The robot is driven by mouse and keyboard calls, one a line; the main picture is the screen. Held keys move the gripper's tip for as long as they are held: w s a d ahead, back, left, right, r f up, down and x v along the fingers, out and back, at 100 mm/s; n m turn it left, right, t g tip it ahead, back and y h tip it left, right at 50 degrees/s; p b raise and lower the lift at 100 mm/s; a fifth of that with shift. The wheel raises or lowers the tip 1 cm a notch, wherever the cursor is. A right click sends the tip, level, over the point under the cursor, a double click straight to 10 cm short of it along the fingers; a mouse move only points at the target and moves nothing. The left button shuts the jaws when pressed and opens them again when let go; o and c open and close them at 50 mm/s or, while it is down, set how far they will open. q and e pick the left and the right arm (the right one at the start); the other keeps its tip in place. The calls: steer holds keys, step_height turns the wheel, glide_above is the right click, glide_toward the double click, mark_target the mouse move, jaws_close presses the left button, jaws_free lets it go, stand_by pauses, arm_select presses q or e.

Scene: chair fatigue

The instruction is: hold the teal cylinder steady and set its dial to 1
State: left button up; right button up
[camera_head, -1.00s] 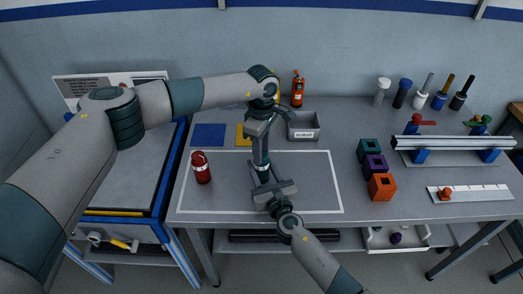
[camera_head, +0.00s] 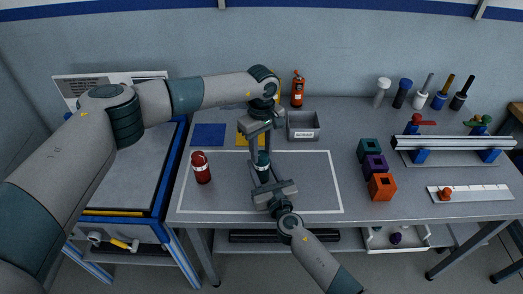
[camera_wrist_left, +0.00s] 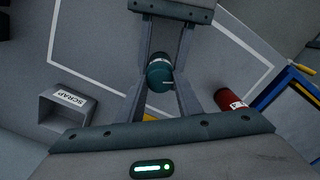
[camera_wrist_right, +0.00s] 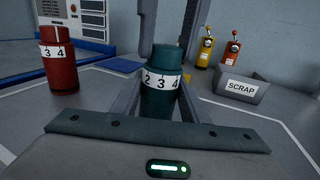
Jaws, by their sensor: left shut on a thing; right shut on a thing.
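The teal cylinder (camera_head: 262,168) stands upright on the table inside the white outline. In the right wrist view its white band (camera_wrist_right: 161,81) shows 2, 3 and 4, with a teal dial top (camera_wrist_right: 167,55) above. My right gripper (camera_head: 262,178) reaches in low from the front and is shut on the cylinder's body. My left gripper (camera_head: 262,153) points down from above and is shut on the dial, one finger on either side. The left wrist view shows the round top (camera_wrist_left: 159,74) between its fingers. No 1 is visible on the band.
A red cylinder (camera_head: 201,168) stands to the left, apart from both grippers. A grey SCRAP bin (camera_head: 302,126) is behind to the right, and teal, purple and orange blocks (camera_head: 381,187) stand further right. The tabletop between cylinder and blocks is clear.

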mark_target(261, 154)
arm_select(q)
steer(key=shift+w+a, duration=0.1)
steer(key=shift+w, duration=0.05)
arm_select(e)
steer(key=shift+f, duration=0.1)
arm_select(q)
steer(key=o, duration=1.1)
steer(key=shift+c, duration=0.2)
arm_select(e)
steer(key=shift+s, duration=0.1)
arm_select(q)
step_height(261, 154, up, 12)
arm_select(e)
steer(key=o, duration=1.4)
steer(key=v, duration=1.2)
